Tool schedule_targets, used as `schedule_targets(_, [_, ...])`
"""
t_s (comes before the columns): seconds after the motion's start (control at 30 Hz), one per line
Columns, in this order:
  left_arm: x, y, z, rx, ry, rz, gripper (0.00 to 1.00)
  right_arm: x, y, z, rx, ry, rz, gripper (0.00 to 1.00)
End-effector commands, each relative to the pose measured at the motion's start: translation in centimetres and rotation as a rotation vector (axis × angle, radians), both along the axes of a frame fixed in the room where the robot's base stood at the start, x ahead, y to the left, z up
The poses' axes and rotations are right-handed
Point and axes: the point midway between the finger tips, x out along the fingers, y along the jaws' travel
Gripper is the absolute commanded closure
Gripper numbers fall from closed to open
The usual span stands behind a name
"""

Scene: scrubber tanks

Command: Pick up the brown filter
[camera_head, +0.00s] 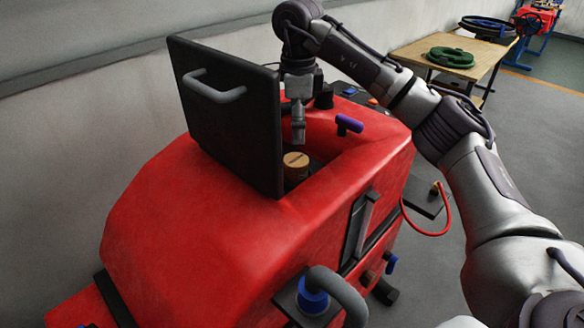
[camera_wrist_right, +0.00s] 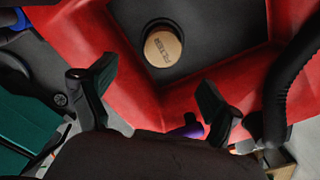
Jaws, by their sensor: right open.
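The brown filter (camera_head: 295,160) is a short round piece standing in the dark recess in the top of the red scrubber. Its round tan top, with the word FILTER on it, shows in the right wrist view (camera_wrist_right: 162,47). My right gripper (camera_head: 298,137) points down just above the filter in the head view. In the right wrist view its two dark fingers (camera_wrist_right: 152,90) are spread apart and empty, with the filter beyond them. The filter's lower part is mostly hidden in the recess. My left gripper is in neither view.
The scrubber's black lid (camera_head: 228,120) stands open on the left of the recess. A purple handle (camera_head: 348,124) sits on the red body (camera_head: 200,225), right of the recess. A table (camera_head: 490,52) with a coiled green hose (camera_head: 450,57) stands at the back right.

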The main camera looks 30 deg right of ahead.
Motion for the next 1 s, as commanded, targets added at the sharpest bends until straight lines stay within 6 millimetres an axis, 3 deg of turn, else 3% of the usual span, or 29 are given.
schedule_targets(0.1, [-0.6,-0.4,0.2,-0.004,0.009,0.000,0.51,-0.1,0.0,-2.4,0.001,0.004,0.001,0.10])
schedule_targets(0.47, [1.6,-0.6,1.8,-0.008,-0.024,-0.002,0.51,0.0,0.0,-5.5,0.001,0.003,0.001,0.10])
schedule_targets(0.7, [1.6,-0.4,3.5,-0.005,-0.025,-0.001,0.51,0.2,0.0,-9.0,0.001,0.002,0.000,0.10])
schedule_targets(1.0, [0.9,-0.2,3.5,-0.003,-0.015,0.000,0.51,0.3,0.0,-10.0,0.000,-0.001,0.001,0.10])
